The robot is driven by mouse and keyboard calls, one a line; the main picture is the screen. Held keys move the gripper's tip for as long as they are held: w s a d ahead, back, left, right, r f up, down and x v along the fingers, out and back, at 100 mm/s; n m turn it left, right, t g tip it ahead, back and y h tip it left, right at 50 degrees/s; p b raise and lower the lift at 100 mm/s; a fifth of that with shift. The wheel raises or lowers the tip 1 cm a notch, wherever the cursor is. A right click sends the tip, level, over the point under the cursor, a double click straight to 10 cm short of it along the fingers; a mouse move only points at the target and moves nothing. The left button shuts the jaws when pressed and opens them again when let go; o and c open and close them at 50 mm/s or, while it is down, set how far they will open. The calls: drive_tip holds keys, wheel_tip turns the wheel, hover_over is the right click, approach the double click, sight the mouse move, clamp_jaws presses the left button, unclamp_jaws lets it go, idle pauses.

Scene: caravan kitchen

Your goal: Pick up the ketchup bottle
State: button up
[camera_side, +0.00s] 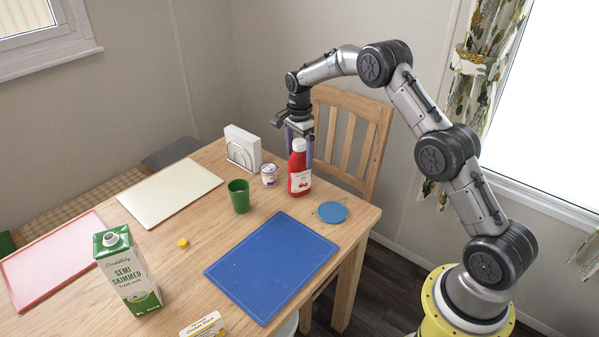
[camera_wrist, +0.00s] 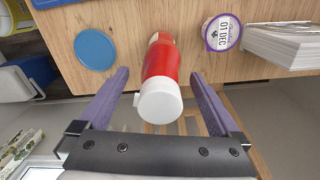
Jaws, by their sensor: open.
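The ketchup bottle (camera_side: 299,174) is red with a white cap and a pale label. It stands upright on the wooden table near the edge by the chair. In the wrist view the bottle (camera_wrist: 161,67) shows between the two purple fingers, its white cap towards the camera. My gripper (camera_side: 299,146) is open, reaching down just behind the bottle's upper part in the side view. In the wrist view my gripper (camera_wrist: 162,86) has a finger on each side of the bottle, with a visible gap on both sides.
A small yogurt pot (camera_side: 269,175), a napkin holder (camera_side: 243,150) and a green cup (camera_side: 239,196) stand left of the bottle. A blue round coaster (camera_side: 332,212) and a blue board (camera_side: 271,266) lie nearby. A wooden chair (camera_side: 349,140) stands behind.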

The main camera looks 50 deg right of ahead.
drive_tip(key=shift+f, duration=0.35)
clamp_jaws()
drive_tip(key=shift+r, duration=0.15)
